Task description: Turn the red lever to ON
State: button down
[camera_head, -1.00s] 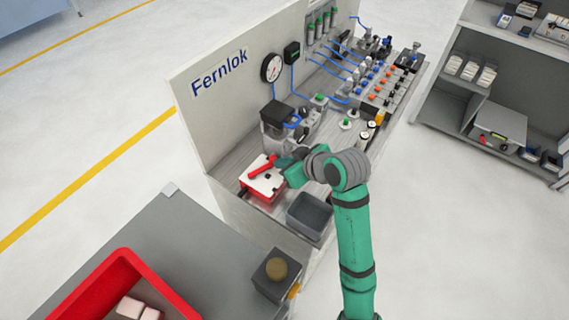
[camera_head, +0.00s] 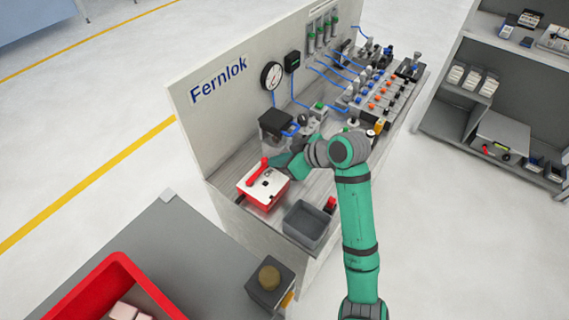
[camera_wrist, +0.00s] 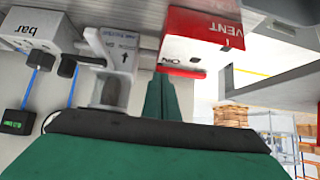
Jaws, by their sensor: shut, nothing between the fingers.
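The red lever (camera_head: 257,171) lies across the left part of the white top of a red-sided box (camera_head: 276,186) in the head view. Its far end points towards the machine behind. My gripper (camera_head: 281,160) is shut and empty, just right of the lever's far end; I cannot tell if they touch. In the wrist view my shut green fingers (camera_wrist: 164,96) are below the box (camera_wrist: 203,32), which shows the words VENT and ON.
A grey open bin (camera_head: 306,222) stands right of the box. A machine with a dark top (camera_head: 276,122) stands close behind it, and a tall panel (camera_head: 190,110) rises at the left. In the wrist view a grey fitting (camera_wrist: 112,60) with an arrow label is left of my fingers.

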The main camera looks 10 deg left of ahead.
dwell(0.4)
jog(key=shift+d, duration=0.35)
jog(key=d+f+v, duration=0.1)
jog(key=v, duration=1.1)
jog(key=shift+d, duration=0.45)
jog(key=shift+w+f, duration=0.1)
jog(key=shift+f, duration=0.05)
jog(key=shift+w, duration=0.1)
dwell(0.7)
